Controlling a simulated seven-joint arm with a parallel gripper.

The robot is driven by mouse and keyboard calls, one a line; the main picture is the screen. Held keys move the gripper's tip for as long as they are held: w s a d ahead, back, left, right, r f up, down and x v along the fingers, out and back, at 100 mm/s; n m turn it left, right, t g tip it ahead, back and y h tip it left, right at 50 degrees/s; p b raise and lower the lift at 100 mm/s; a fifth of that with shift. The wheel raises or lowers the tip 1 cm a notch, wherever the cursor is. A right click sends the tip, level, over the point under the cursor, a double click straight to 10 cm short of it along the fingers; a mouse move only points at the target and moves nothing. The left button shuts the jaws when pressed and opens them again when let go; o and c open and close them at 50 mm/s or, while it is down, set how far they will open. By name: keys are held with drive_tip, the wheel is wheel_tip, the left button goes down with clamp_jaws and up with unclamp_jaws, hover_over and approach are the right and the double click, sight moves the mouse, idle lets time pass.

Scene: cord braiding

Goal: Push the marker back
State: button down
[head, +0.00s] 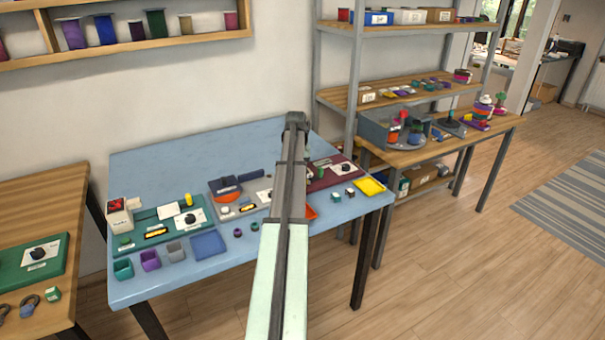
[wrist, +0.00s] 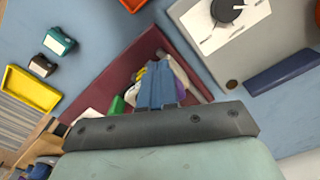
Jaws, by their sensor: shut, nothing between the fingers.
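I cannot tell which piece is the marker. In the wrist view my gripper (wrist: 158,72) is shut and empty, with its blue-grey fingers over a dark red board (wrist: 135,62). Small yellow, white, purple and green pieces show around and beyond the fingertips, partly hidden by them. I cannot tell whether the fingers touch any of them. In the head view the dark red board (head: 320,184) lies at the right of the blue table, and my arm crosses in front of its left side. My fingers are hidden there.
A grey board with a black knob (wrist: 228,9) lies beside the red one. A yellow tray (wrist: 30,89) and two small blocks (wrist: 58,42) lie on the other side. The blue table (head: 180,150) is clear at the back. A green board (head: 150,215) lies left.

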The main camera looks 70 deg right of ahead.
drive_tip(key=shift+w+d, duration=0.7)
drive_tip(key=shift+d, duration=0.05)
drive_tip(key=shift+w+d, duration=0.45)
drive_tip(key=shift+d, duration=0.05)
drive_tip(key=shift+w+d, duration=1)
drive_tip(key=shift+w, duration=0.05)
drive_tip(key=shift+w+d, duration=0.45)
drive_tip(key=shift+d, duration=0.05)
drive_tip(key=shift+w+d, duration=0.15)
drive_tip(key=shift+w, duration=0.05)
drive_tip(key=shift+s+a, duration=0.15)
drive_tip(key=shift+a, duration=0.05)
drive_tip(key=shift+s+a, duration=0.3)
wheel_tip(320, 180, up, 11)
idle(1.2)
